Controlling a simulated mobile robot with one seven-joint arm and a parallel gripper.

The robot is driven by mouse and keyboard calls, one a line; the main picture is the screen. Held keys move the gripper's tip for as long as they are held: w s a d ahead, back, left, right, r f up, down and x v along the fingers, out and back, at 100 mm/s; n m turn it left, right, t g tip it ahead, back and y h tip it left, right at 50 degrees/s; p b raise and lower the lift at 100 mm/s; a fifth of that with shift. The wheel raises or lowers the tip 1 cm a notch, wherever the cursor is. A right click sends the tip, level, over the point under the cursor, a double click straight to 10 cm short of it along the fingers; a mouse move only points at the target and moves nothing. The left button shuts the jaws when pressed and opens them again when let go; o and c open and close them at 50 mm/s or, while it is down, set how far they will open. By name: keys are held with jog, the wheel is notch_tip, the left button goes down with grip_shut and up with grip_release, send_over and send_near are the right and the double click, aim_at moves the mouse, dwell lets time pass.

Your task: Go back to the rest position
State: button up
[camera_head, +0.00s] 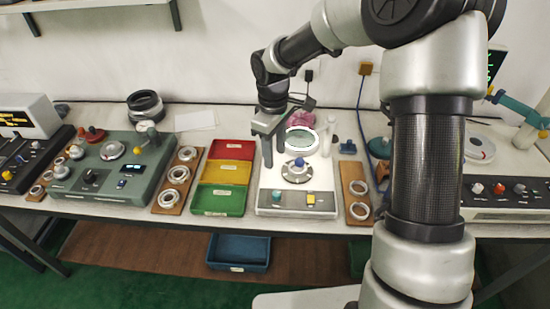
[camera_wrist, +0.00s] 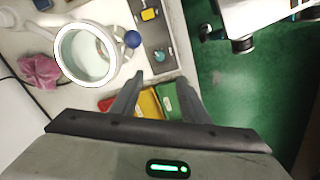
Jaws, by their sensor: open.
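My gripper (camera_head: 267,150) hangs above the bench, between the coloured trays and the white lit device, with its fingers apart and pointing down. In the wrist view its two fingers (camera_wrist: 158,98) are spread with nothing between them. Bearing rings lie on a wooden board (camera_head: 177,180) left of the trays and on another wooden board (camera_head: 355,187) right of the device. The lit device (camera_head: 284,209) carries a metal ring (camera_head: 297,175) with a blue knob at its centre. My arm hides part of the bench on the right.
Red (camera_head: 231,149), yellow (camera_head: 227,171) and green (camera_head: 221,200) trays stand in a row. A round magnifier (camera_head: 301,140) stands behind the ring. A green control box (camera_head: 112,168) is at left, and a blue bin (camera_head: 238,250) sits below the bench. The wall is close behind.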

dwell(0.4)
jog(key=s+d+r+m+t+p, duration=0.1)
jog(key=s+d+r+m, duration=0.3)
jog(key=s+r, duration=0.6)
jog(key=s+d+r+m+t, duration=0.4)
jog(key=s+r+m, duration=0.3)
jog(key=s, duration=0.8)
notch_tip(320, 180, up, 4)
jog(key=shift+d+f+p, duration=0.2)
jog(key=shift+d+p, duration=0.15)
jog(key=shift+w, duration=0.2)
jog(key=shift+c, duration=0.2)
